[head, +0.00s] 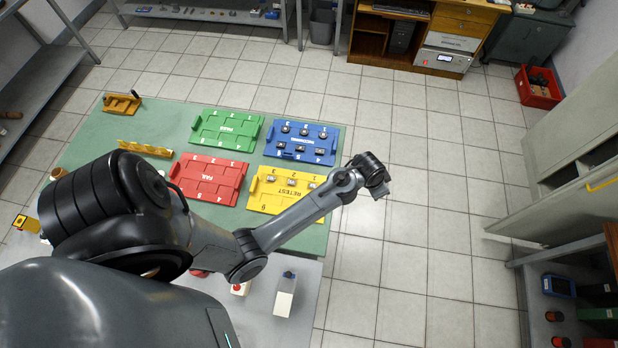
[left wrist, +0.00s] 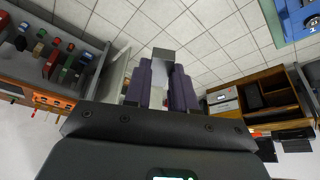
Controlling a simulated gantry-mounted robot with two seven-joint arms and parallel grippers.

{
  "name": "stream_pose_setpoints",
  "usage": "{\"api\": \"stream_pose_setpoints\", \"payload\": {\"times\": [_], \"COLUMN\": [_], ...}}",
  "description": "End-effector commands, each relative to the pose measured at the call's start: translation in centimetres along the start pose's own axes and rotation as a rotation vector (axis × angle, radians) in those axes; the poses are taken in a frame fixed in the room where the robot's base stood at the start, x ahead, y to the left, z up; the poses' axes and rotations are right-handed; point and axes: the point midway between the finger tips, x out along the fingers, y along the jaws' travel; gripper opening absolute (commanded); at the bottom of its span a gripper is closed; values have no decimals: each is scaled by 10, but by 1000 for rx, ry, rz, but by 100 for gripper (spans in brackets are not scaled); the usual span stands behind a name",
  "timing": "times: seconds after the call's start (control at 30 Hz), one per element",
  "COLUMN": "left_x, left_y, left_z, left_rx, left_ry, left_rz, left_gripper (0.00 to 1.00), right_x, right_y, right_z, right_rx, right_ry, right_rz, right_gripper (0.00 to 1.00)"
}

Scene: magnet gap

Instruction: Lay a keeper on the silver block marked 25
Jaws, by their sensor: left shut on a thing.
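My left gripper (head: 378,184) hangs over the bare floor, right of the table. In the left wrist view its dark purple fingers (left wrist: 161,88) are shut on a grey metal piece (left wrist: 163,55), likely a keeper, which sticks out past the fingertips. Several small silver-and-dark pieces (head: 303,131) sit on the blue board (head: 327,146). Several more (head: 292,182) sit on the yellow board (head: 262,201), partly behind my forearm. No mark 25 can be read on any piece. My right gripper is not in view.
A yellow rack (head: 146,148) and a wooden holder (head: 122,103) stand at the table's left. A pale block (head: 285,296) and a red-button box (head: 241,288) are at the near edge. My arm crosses low over the table.

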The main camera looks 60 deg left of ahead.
Motion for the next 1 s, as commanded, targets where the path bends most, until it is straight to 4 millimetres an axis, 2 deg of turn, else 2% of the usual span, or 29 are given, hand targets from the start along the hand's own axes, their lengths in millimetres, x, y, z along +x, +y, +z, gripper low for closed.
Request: {"api": "stream_pose_setpoints", "payload": {"times": [0.03, 0.27, 0.33, 0.47, 0.6, 0.7, 0.8, 0.9, 1.0], "left_x": [17, 66, 85, 110, 132, 142, 142, 138, 133], "left_y": [-14, -69, -90, -120, -151, -173, -191, -204, -210], "left_z": [5, 26, 40, 67, 107, 141, 170, 191, 202], "left_rx": [19, 157, 215, 315, 409, 463, 498, 514, 518], "left_ry": [0, -2, -8, -11, -14, -14, -11, -7, -3], "left_rz": [6, 57, 76, 117, 157, 182, 199, 209, 212], "left_gripper": [0, 0, 0, 0, 0, 0, 0, 0, 0], "right_x": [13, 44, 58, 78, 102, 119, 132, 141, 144], "right_y": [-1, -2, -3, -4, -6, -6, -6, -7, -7], "right_z": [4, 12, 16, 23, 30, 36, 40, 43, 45], "right_rx": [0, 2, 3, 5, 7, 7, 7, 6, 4], "right_ry": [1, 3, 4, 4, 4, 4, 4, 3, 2], "right_rz": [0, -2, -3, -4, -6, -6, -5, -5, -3], "right_gripper": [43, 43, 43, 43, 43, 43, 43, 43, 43]}}
